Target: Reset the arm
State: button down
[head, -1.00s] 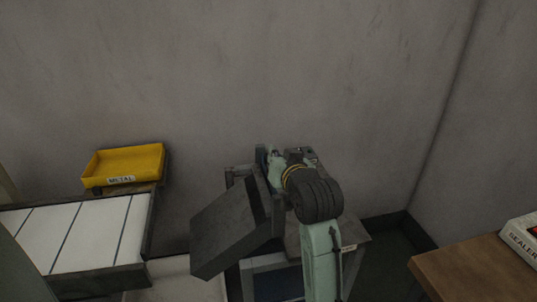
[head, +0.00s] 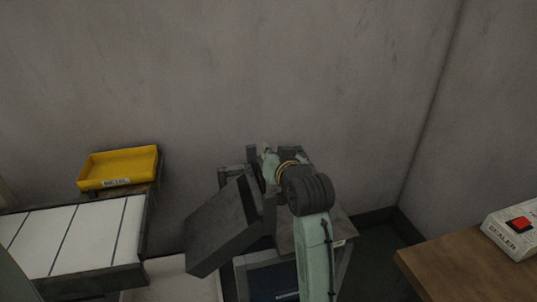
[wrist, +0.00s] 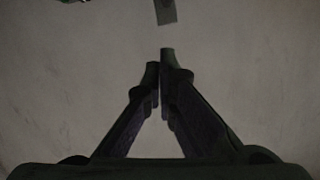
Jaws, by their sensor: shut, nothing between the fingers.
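My arm reaches up in the middle of the head view, over a dark grey machine with a tilted panel (head: 222,228). My gripper (wrist: 160,55) shows in the wrist view with its two dark fingers brought together at the tips. Nothing is held between them. The fingers are seen against a plain pale surface. In the head view the fingers are hidden behind my wrist and the machine parts.
A yellow bin labelled METAL (head: 118,168) stands at the left, behind a white slatted conveyor or table (head: 90,238). A wooden table (head: 470,268) with a sealer (head: 515,230) bearing a red button is at the right. A bare wall (head: 270,70) stands behind.

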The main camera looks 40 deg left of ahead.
jog(key=b+v, duration=0.2)
jog(key=v, duration=0.8)
jog(key=shift+b, duration=0.4)
